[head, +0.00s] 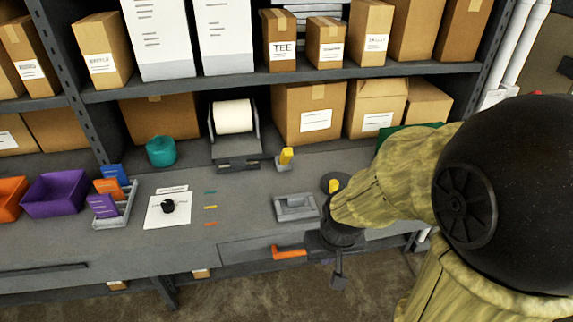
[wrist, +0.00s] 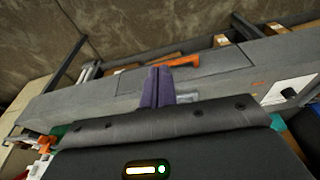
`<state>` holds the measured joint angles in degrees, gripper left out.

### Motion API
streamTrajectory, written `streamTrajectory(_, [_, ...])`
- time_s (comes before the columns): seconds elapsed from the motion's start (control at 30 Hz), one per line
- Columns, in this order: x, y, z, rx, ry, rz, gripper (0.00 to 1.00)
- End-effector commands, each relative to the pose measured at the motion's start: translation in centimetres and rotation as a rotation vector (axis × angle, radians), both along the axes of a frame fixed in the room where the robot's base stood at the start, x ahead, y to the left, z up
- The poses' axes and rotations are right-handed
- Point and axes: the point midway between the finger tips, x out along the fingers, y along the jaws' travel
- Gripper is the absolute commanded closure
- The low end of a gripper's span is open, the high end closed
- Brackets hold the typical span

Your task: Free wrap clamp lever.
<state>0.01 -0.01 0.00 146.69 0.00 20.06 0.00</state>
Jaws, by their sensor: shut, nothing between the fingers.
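A white roll (head: 233,117) sits in a grey holder (head: 236,148) at the back of the bench. A small yellow lever (head: 286,156) on a grey base stands just right of the holder. I cannot tell for certain which part is the wrap clamp lever. An orange handle (head: 289,252) is on the bench's front edge and also shows in the wrist view (wrist: 172,61). My gripper (head: 338,280) is at the front edge, right of the orange handle. Its fingers (wrist: 158,84) are together and empty, with the orange handle just beyond them; contact is unclear.
A grey tray (head: 296,207) lies on the bench behind the orange handle. A white sheet with a black knob (head: 168,206), a teal roll (head: 161,151) and a purple bin (head: 54,193) are to the left. Boxes fill the shelves. My arm hides the bench's right part.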

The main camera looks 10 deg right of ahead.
Motion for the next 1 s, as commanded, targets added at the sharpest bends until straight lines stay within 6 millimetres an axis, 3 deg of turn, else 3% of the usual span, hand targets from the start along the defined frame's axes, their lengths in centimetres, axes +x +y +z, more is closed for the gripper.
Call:
streamTrajectory(0.23, [1.2,0.3,-1.0,0.022,-0.028,-0.072,1.0])
streamTrajectory(0.47, [6.3,1.9,-5.0,0.185,-0.15,-0.396,1.0])
streamTrajectory(0.73, [12.8,4.9,-9.1,0.605,-0.267,-0.907,1.0])
streamTrajectory(1.0, [18.2,6.6,-9.9,1.201,-0.252,-1.447,1.0])
